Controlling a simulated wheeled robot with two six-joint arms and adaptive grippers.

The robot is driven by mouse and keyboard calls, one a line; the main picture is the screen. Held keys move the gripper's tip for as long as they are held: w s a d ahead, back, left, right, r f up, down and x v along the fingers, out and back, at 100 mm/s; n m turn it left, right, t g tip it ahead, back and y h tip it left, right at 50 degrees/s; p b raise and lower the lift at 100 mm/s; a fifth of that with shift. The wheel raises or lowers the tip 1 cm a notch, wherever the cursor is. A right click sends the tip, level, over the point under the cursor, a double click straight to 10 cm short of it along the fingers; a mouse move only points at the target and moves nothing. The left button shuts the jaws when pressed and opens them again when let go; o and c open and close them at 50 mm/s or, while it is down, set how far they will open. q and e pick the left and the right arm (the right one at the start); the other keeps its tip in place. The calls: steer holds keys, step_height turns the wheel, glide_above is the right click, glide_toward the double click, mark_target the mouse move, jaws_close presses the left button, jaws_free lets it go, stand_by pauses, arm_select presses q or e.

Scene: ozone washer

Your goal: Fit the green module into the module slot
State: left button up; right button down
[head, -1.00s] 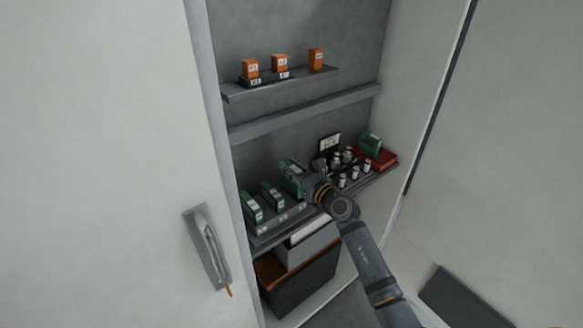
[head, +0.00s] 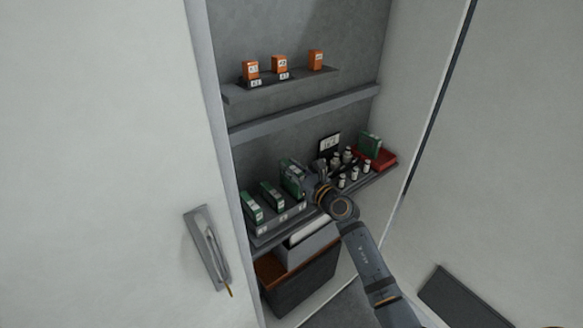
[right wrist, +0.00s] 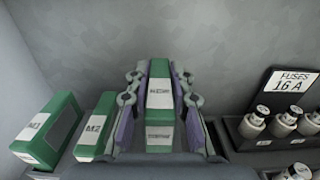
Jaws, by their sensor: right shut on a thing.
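A green module with a white label (right wrist: 160,95) is between the fingers of my right gripper (right wrist: 160,110) in the right wrist view. The gripper is shut on it, with a finger on each side. In the head view the held module (head: 290,177) is at the right end of the row of green modules, and my right gripper (head: 308,184) reaches it from the right. The module rack (head: 283,219) is on the lower shelf. The held module's lower end and the slot under it are hidden, so I cannot tell whether it is seated. My left gripper is not in view.
Module M1 (right wrist: 48,128) and module M2 (right wrist: 95,127) stand left of the held one. Fuses (right wrist: 253,122) with a "16 A" sign (right wrist: 293,82) are close on the right. Another green module (head: 370,143) rests on a red tray (head: 386,160). Orange modules (head: 279,64) stand above.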

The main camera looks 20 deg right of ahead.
mark_target(291, 181)
stand_by(0.5)
steer(key=shift+f+b, duration=2.45)
steer(key=shift+f, duration=0.35)
steer(key=c, duration=1.1)
jaws_free()
steer(key=v, duration=1.2)
